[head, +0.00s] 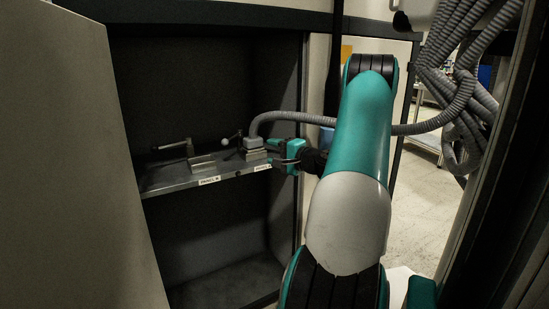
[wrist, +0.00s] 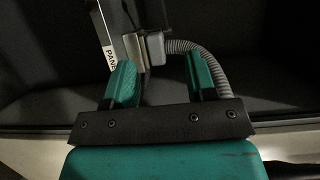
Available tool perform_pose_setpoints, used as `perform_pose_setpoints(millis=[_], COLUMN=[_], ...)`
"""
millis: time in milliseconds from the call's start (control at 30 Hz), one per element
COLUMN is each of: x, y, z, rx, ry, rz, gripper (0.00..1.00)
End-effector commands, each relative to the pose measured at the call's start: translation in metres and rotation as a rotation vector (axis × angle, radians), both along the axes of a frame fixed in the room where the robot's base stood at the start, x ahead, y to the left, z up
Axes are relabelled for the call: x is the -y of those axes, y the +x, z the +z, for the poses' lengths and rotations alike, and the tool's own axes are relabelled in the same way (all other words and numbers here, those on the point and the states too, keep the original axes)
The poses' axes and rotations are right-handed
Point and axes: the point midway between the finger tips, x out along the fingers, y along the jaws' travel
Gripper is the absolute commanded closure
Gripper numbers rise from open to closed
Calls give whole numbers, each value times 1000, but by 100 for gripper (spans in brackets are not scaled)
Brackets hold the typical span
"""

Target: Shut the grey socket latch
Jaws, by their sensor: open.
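The grey plug (head: 252,142) on the end of the grey hose sits on the light grey socket block (head: 256,155), at the right part of the shelf. A thin lever with a ball knob (head: 225,141), apparently the socket latch, sticks out to the left of the plug. My gripper (head: 273,153) is open with teal fingers, just right of the socket. In the wrist view the open fingers (wrist: 158,68) point toward the plug (wrist: 155,47), which shows beyond the gap between them. The latch cannot be made out clearly in the wrist view.
The metal shelf (head: 160,184) carries "PANEL" labels and a dark handled fitting (head: 172,148) at left. The grey hose (head: 420,127) runs right behind my arm to a hanging bundle. Dark cabinet walls enclose the shelf; a pale door (head: 75,160) stands at left.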

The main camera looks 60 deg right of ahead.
Motion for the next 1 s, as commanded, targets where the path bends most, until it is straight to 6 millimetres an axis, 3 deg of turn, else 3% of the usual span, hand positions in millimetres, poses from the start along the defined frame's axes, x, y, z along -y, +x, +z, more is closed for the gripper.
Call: perform_pose_setpoints(millis=[333, 600, 800, 1000], x=[-3, -51, -81, -80], y=[5, 55, 61, 67], z=[1, 2, -1, 3], rx=[9, 153, 234, 249], ry=[21, 341, 519, 549], rz=[-12, -235, -387, -419], gripper=[45, 45, 45, 45])
